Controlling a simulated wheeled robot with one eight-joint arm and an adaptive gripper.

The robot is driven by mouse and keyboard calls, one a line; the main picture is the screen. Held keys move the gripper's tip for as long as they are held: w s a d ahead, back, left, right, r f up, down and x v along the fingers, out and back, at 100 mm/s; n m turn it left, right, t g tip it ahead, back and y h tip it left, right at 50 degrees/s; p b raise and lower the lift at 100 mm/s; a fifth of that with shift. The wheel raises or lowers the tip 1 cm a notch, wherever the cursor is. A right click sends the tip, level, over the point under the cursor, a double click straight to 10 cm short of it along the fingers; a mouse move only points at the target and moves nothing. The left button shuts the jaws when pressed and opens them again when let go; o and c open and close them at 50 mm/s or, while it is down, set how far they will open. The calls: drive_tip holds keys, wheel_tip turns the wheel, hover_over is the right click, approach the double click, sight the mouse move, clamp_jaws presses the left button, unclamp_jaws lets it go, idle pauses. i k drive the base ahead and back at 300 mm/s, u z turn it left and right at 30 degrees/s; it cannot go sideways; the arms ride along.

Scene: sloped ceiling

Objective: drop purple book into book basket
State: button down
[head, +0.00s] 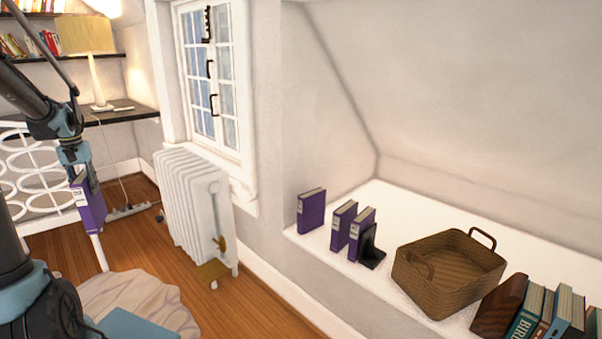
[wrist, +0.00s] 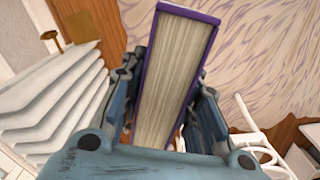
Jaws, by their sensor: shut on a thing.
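My gripper (head: 76,172) is at the left in the head view, high above the floor. It is shut on a purple book (head: 92,206), which hangs below the fingers. In the wrist view the held book (wrist: 178,75) shows its pale page edges and purple cover between the blue fingers (wrist: 168,112). The brown woven book basket (head: 450,272) sits on the white ledge at the right, far from my gripper. Its visible inside looks empty. More purple books stand on the ledge left of the basket: one apart (head: 311,210) and two (head: 351,228) near a black bookend (head: 371,248).
A white radiator (head: 195,205) stands below the window, between my gripper and the ledge (head: 400,205). Several books (head: 540,312) stand right of the basket. A desk with a lamp (head: 92,50) is at the back left. A pale rug (head: 135,300) lies on the wooden floor.

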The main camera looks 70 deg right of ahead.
sight(450, 275)
drive_tip(key=z, duration=0.05)
drive_tip(key=k, duration=1.45)
drive_tip(key=z, duration=2.15)
